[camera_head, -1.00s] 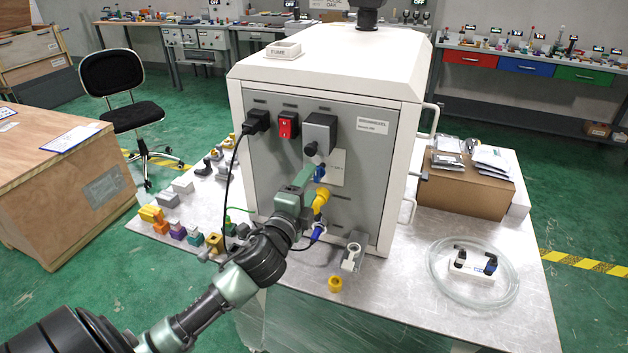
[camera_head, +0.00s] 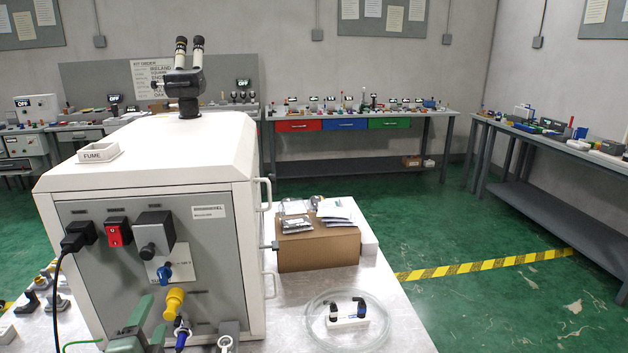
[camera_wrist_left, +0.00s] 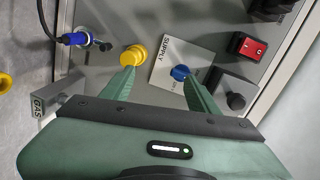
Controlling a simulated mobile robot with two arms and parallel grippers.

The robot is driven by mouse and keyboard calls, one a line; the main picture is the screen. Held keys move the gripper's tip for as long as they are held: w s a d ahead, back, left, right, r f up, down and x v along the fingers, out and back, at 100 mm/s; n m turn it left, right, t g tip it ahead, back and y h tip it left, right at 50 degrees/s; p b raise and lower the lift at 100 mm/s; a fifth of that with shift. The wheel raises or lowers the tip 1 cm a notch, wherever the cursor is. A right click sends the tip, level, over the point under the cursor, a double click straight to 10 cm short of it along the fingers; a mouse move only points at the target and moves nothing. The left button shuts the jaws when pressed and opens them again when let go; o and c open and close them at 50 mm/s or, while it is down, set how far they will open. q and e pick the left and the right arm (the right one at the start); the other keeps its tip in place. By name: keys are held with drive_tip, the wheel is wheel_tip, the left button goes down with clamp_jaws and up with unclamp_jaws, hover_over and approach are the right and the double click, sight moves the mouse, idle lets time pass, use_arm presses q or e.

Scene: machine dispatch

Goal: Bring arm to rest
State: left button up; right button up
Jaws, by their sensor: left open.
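My left gripper (camera_head: 150,315) is at the lower left of the head view, in front of the grey panel of a white machine (camera_head: 150,160). In the left wrist view its two green fingers (camera_wrist_left: 160,82) are spread apart with nothing between them. One fingertip points toward a yellow round fitting (camera_wrist_left: 133,56), the other toward a blue knob (camera_wrist_left: 180,72) beside a SUPPLY label. Whether the fingertips touch either cannot be told. Most of the left arm is below the head view. My right gripper is in neither view.
The panel carries a red switch (camera_head: 118,232) and a black plug (camera_head: 78,236) with a cable. A blue connector (camera_wrist_left: 75,39) is beside the yellow fitting. Right of the machine are a cardboard box (camera_head: 318,248) and a glass dish (camera_head: 380,332). Green floor lies open beyond.

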use_arm(q)
drive_tip(key=s+d+f+n+g+h, duration=0.1)
drive_tip(key=s+d+f+n+g, duration=0.2)
drive_tip(key=s+f, duration=0.25)
drive_tip(key=s+d+f+n+g, duration=0.3)
drive_tip(key=s+f+n, duration=0.15)
drive_tip(key=f, duration=0.25)
drive_tip(key=s+d+f+n+g+h, duration=0.25)
drive_tip(key=s+d, duration=0.25)
drive_tip(key=s, duration=0.3)
drive_tip(key=s+d+f+n+g+h, duration=0.1)
drive_tip(key=s+d+f+g, duration=0.3)
drive_tip(key=s, duration=0.4)
wheel_tip(320, 180, down, 29)
drive_tip(key=s+g, duration=0.2)
drive_tip(key=s, duration=0.1)
drive_tip(key=s+a+f, duration=0.2)
drive_tip(key=s+f, duration=1.1)
drive_tip(key=s, duration=0.2)
drive_tip(key=shift+s+a+f+g, duration=0.25)
drive_tip(key=shift+f+g, duration=0.05)
drive_tip(key=shift+g, duration=0.05)
